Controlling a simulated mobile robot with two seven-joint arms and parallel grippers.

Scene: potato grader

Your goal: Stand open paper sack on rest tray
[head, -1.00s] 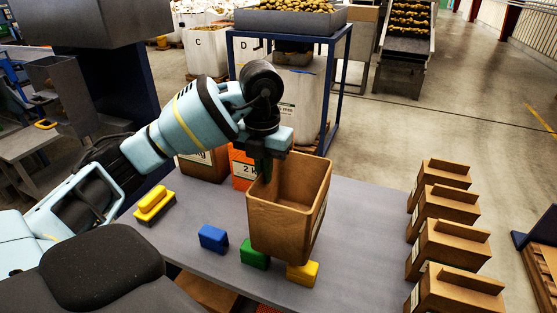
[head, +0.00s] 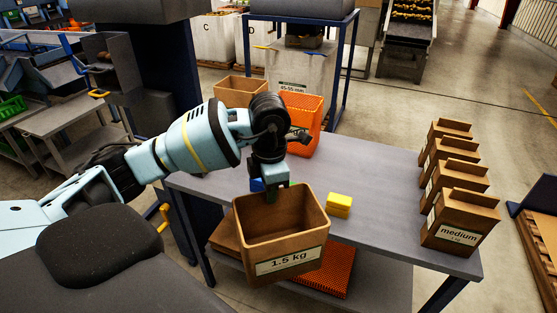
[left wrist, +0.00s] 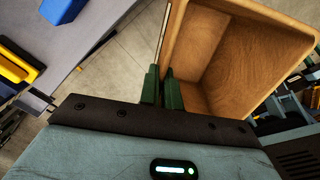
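The open paper sack (head: 285,262) is brown, with its mouth up and a "1.5 kg" label facing me in the head view. My left gripper (head: 277,193) is shut on its far rim, one finger inside and one outside. In the left wrist view the fingers (left wrist: 161,92) pinch the wall of the sack (left wrist: 240,62). The sack hangs roughly upright at the front edge of the grey table (head: 375,215), overlapping that edge in the picture. I cannot make out a rest tray for certain. My right gripper is not in view.
A yellow block (head: 340,203) and a partly hidden blue block (head: 257,185) lie on the table. Several brown "medium" sacks (head: 460,222) line its right side. An orange sack (head: 304,125) and another brown sack (head: 241,90) stand behind. Orange mesh (head: 337,272) lies on the lower shelf.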

